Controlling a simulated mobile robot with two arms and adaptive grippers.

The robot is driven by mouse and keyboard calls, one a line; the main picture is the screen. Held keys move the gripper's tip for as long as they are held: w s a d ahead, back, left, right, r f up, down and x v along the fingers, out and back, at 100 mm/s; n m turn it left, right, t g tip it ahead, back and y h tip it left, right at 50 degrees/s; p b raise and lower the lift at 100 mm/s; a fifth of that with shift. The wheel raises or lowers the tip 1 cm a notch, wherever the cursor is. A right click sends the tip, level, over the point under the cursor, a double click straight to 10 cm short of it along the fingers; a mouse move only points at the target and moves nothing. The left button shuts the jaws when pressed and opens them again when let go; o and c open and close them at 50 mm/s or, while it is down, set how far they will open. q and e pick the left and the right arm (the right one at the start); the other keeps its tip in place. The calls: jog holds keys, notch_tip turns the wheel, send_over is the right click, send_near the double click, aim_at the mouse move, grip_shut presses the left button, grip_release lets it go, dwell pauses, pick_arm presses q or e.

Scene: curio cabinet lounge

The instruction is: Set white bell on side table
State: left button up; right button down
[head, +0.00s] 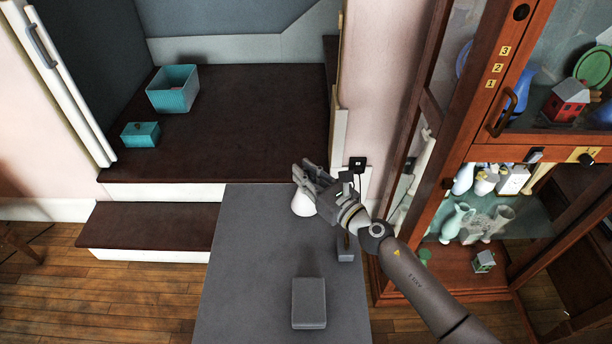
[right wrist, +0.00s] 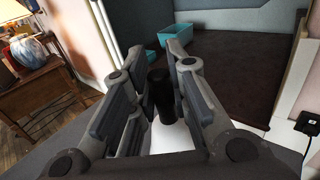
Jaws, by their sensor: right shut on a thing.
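The white bell (head: 303,203) shows below my right gripper (head: 306,175) in the head view, over the far end of a grey flat surface (head: 250,270). In the right wrist view its dark handle (right wrist: 160,92) stands between the fingers of my right gripper (right wrist: 157,53), which is shut on it. Part of the white body (right wrist: 172,137) shows below the handle. I cannot tell whether the bell touches the grey surface. A wooden side table (right wrist: 40,95) stands at the left of the right wrist view. My left gripper is not in view.
Grey blocks (head: 309,303) and (head: 345,250) show on or beside the grey surface. A dark stepped platform (head: 250,115) holds a teal open box (head: 173,90) and a small teal box (head: 140,134). A glass-fronted cabinet (head: 460,150) stands close on the right.

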jog(key=shift+f, duration=0.15)
jog(key=c, duration=1.8)
grip_release()
jog(key=shift+f, duration=0.1)
jog(key=shift+c, duration=0.2)
jog(key=o, duration=0.5)
jog(key=shift+c, duration=0.2)
jog(key=shift+r, duration=0.35)
jog(key=b+v, duration=0.1)
jog(key=v, duration=1.1)
